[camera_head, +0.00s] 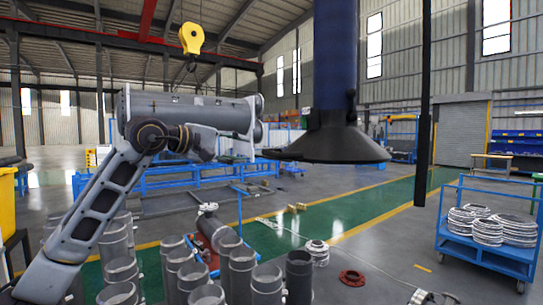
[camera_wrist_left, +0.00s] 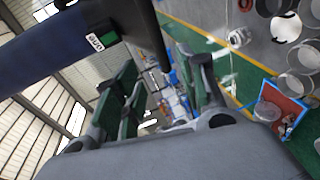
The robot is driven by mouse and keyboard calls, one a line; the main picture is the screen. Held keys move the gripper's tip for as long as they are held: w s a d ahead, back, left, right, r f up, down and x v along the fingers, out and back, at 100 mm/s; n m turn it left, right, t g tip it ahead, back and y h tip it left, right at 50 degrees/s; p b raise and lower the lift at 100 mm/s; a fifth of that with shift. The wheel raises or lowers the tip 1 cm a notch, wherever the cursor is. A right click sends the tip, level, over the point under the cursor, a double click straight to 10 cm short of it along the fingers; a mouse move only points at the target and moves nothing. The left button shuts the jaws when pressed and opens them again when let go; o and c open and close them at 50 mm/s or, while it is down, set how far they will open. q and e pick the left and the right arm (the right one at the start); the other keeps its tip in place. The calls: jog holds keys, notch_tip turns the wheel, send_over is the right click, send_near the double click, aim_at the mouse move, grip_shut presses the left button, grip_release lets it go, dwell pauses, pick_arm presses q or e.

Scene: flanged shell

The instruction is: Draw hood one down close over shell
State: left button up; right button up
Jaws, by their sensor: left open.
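Hood one (camera_head: 338,138) is a dark cone under a thick blue duct, hanging upright right of centre. In the left wrist view the hood (camera_wrist_left: 130,22) carries a white label reading "one", and its rim end shows close ahead of the fingers. My right gripper is not seen.
Several grey open cylinders (camera_head: 178,268) stand on the floor below my left arm. A blue trolley (camera_head: 487,257) with pale rings is at the right. A red ring (camera_head: 352,278) lies on the floor.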

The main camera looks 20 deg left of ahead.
aim_at(268, 154)
pick_arm(q)
jog(key=p+x, duration=0.2)
jog(key=x, duration=0.6)
jog(key=p+x, duration=0.1)
jog(key=x, duration=0.2)
jog(key=shift+w+d, duration=0.15)
jog(key=shift+p+x, duration=0.3)
jog(key=shift+x, duration=0.85)
jog(key=shift+w+f, duration=0.1)
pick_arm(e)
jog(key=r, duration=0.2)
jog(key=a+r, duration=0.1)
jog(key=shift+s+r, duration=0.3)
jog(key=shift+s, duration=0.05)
pick_arm(q)
grip_shut()
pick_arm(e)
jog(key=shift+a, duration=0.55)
